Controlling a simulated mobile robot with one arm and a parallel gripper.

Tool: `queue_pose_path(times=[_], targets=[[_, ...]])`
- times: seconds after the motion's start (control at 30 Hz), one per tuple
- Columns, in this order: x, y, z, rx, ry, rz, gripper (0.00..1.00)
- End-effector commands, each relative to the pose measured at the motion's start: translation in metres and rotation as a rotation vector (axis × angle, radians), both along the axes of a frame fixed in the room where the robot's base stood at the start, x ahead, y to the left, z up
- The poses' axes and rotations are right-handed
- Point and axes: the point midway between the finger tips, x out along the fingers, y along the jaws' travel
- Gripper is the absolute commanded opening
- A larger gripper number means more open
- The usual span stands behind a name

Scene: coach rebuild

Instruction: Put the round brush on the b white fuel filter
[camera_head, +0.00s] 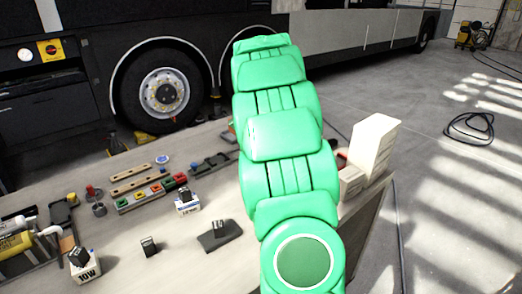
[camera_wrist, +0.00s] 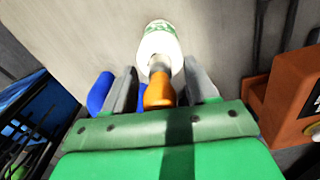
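In the wrist view, a brush-like tool with an orange handle (camera_wrist: 159,92) and a metal collar lies between the two grey fingers of my gripper (camera_wrist: 161,75). Gaps show on both sides of the handle, so the fingers look open around it without visible contact. The collar's far end meets or overlaps a white cylinder with green print (camera_wrist: 160,38), which looks like the white fuel filter. Whether they touch I cannot tell, and no bristles show. In the head view my green arm hides the gripper, the brush and this cylinder.
The workbench (camera_head: 130,215) bears a small white box with a black part on it (camera_head: 187,201), a 10W box (camera_head: 85,266) and a dark pad (camera_head: 219,236). White boxes (camera_head: 372,147) stand right of my arm. An orange block (camera_wrist: 285,95) is close right of my gripper.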

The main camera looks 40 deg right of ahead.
Motion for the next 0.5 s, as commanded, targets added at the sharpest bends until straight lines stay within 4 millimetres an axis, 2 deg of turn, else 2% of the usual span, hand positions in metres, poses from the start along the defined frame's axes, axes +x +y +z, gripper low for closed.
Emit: queue_pose_path(times=[0.27, 0.37, 0.5], targets=[[0.000, 0.000, 0.001, 0.000, 0.000, 0.000, 0.57], [0.001, 0.000, 0.008, -0.001, -0.002, 0.000, 0.57], [0.001, 0.000, 0.028, -0.002, -0.003, 0.001, 0.57]])
